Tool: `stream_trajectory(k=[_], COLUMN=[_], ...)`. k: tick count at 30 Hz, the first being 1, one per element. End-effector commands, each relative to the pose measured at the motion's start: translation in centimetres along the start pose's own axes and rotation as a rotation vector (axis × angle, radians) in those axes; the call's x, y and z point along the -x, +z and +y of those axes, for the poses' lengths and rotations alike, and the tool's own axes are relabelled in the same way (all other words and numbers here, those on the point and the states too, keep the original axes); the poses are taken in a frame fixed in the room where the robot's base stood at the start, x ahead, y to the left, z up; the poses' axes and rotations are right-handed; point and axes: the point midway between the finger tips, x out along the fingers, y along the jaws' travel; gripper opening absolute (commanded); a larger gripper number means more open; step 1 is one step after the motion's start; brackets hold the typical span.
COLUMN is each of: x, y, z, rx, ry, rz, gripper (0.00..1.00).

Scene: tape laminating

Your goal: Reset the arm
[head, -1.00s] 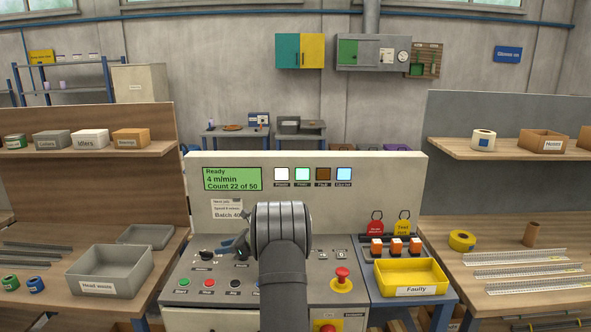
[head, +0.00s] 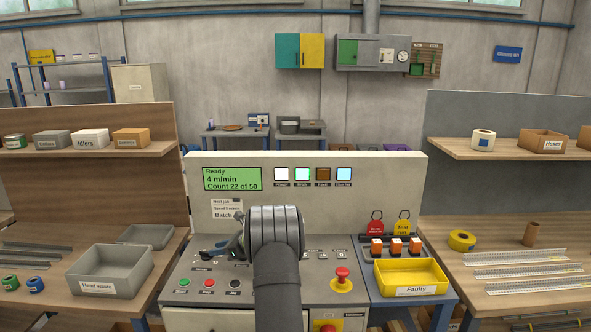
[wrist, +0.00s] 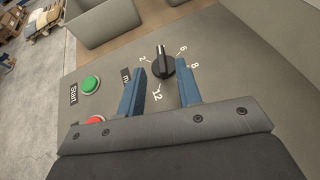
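My arm reaches up over the middle of the control console (head: 330,262) in the head view. My gripper (head: 235,246) is small there, to the left of my wrist and over the console's knobs. In the wrist view my gripper (wrist: 160,90) has its two blue fingers apart, with nothing held between them. A black rotary knob (wrist: 162,66) with numbers around it lies just beyond the fingertips, in line with the gap. I cannot tell whether either finger touches it. A green button marked Start (wrist: 90,83) and a partly hidden red button (wrist: 95,120) are to the left.
A grey Head waste bin (head: 110,285) stands left of the console. A red emergency button (head: 342,275) is right of my arm. The screen (head: 232,179) reads Ready.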

Motion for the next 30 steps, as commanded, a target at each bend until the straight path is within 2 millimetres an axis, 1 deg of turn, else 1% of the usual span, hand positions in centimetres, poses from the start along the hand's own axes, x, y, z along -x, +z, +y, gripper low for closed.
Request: stream_trajectory(k=[1,9,12,21,30], x=[-1.1,-6.5,-6.2,-6.2,-6.2], y=[0.0,0.0,0.1,0.1,0.1], z=[0.0,0.1,0.1,0.1,0.1], rx=[0.002,0.001,-0.029,-0.112,-0.176], ry=[0.002,0.002,-0.069,-0.269,-0.423], rz=[0.000,0.000,0.001,0.000,-0.001], gripper=[0.32,0.32,0.32,0.32,0.32])
